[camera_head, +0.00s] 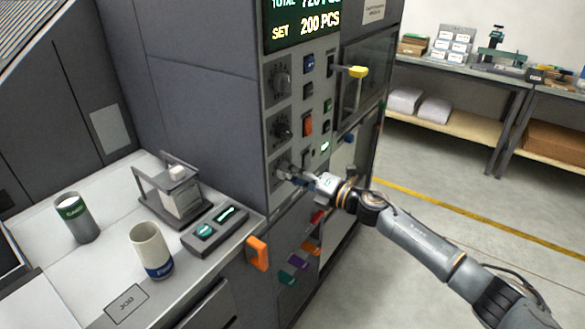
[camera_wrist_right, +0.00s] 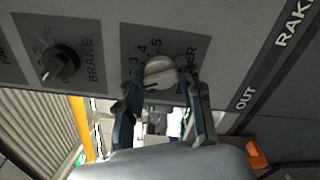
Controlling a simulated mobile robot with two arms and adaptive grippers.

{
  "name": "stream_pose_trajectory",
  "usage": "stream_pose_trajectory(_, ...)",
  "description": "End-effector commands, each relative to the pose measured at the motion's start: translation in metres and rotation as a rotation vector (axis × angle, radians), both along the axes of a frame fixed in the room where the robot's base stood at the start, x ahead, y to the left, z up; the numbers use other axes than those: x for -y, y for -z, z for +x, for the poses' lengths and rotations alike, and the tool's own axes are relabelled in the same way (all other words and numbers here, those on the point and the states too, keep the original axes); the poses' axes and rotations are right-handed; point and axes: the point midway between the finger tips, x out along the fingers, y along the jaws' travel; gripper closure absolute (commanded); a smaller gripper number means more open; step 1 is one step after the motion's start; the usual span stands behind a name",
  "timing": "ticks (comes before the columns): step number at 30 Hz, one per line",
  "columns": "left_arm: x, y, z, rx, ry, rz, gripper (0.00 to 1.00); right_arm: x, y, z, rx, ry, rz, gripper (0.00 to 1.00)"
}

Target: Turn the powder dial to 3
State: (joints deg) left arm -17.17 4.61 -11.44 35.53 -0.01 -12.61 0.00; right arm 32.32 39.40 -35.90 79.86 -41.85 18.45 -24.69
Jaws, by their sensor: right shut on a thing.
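The powder dial (camera_wrist_right: 159,72) is a round light-grey knob on a dark plate with numbers, 3, 4 and 5 among them; its label is partly hidden by a finger. My right gripper (camera_wrist_right: 163,84) is shut on this knob, one finger on each side. In the head view the right gripper (camera_head: 298,178) reaches the lowest of three dials on the grey machine panel, and mostly hides it. I cannot tell which number the knob points to. My left gripper is not in view.
The black brake dial (camera_wrist_right: 61,64) sits beside the powder dial. Above are two more dials (camera_head: 282,128) and several buttons. A counter (camera_head: 100,190) with cups stands left; floor at right is clear.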

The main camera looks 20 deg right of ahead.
Motion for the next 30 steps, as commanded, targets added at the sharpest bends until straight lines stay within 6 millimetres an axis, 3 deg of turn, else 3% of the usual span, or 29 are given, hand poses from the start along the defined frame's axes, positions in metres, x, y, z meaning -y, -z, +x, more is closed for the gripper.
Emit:
stream_pose_trajectory(15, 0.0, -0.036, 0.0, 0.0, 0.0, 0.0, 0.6, 0.001, -0.001, 0.001, -0.286, 0.002, 0.366, 0.95)
stream_pose_trajectory(30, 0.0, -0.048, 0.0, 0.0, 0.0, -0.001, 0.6, 0.001, 0.002, 0.001, -0.42, 0.002, 0.538, 0.95)
